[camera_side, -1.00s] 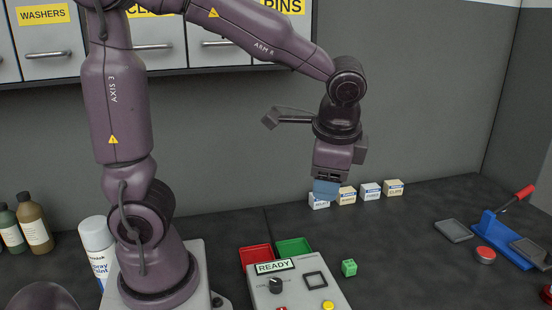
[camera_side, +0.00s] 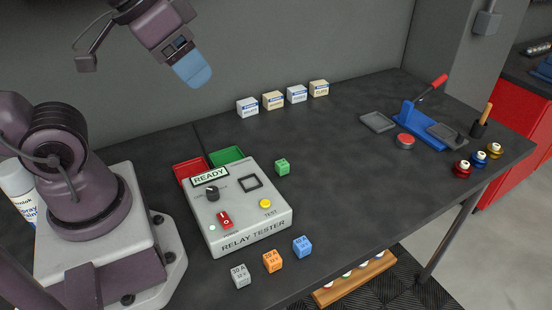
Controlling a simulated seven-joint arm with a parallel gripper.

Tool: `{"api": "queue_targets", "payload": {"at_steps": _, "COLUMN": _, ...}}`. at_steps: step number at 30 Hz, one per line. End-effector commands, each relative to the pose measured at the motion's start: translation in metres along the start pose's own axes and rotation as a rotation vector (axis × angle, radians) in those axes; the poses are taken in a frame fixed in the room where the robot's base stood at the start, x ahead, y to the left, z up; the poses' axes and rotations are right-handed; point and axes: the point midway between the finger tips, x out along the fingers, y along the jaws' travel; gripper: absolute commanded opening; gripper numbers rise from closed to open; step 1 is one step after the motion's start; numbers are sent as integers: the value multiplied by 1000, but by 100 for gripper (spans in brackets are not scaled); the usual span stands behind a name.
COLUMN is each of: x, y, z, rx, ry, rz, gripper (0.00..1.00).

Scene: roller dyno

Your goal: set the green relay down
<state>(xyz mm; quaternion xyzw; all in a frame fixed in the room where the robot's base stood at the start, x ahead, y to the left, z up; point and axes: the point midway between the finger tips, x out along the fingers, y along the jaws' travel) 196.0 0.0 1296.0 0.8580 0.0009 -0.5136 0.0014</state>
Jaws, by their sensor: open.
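The green relay (camera_side: 282,167) is a small cube standing on the dark bench, just right of the relay tester (camera_side: 246,213). My gripper (camera_side: 197,80) is high above the back of the bench, up and to the left of the green relay and well apart from it. Its blue fingers are open, and I see nothing held in them. The tester's display reads READY, and its square socket (camera_side: 250,182) looks empty.
A red tray (camera_side: 188,171) and a green tray (camera_side: 226,156) lie behind the tester. Grey (camera_side: 240,275), orange (camera_side: 272,260) and blue (camera_side: 302,246) relays stand in front. Small boxes (camera_side: 273,100) line the back. A blue lever press (camera_side: 420,125) stands right. Mid-bench is clear.

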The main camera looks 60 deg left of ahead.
Motion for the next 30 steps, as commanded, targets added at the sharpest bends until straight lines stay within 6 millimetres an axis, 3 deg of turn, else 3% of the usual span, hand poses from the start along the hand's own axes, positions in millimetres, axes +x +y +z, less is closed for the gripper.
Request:
{"api": "queue_targets", "payload": {"at_steps": 5, "x": 20, "y": -7, "z": 2, "rx": -29, "ry": -101, "rz": -18, "gripper": 60}}
{"api": "queue_targets", "payload": {"at_steps": 10, "x": 56, "y": -20, "z": -11, "rx": -41, "ry": -263, "rz": -42, "gripper": 60}}
{"api": "queue_targets", "payload": {"at_steps": 14, "x": 92, "y": -33, "z": -26, "rx": 56, "ry": -366, "rz": -31, "gripper": 60}}
{"api": "queue_targets", "payload": {"at_steps": 23, "x": 197, "y": -65, "z": -47, "rx": 501, "ry": -529, "rz": 126, "gripper": 60}}
{"api": "queue_targets", "payload": {"at_steps": 27, "x": 256, "y": -80, "z": -50, "rx": 823, "ry": -538, "rz": 257, "gripper": 60}}
{"api": "queue_targets", "payload": {"at_steps": 30, "x": 285, "y": -86, "z": -57, "rx": 1077, "ry": -496, "rz": 331, "gripper": 60}}
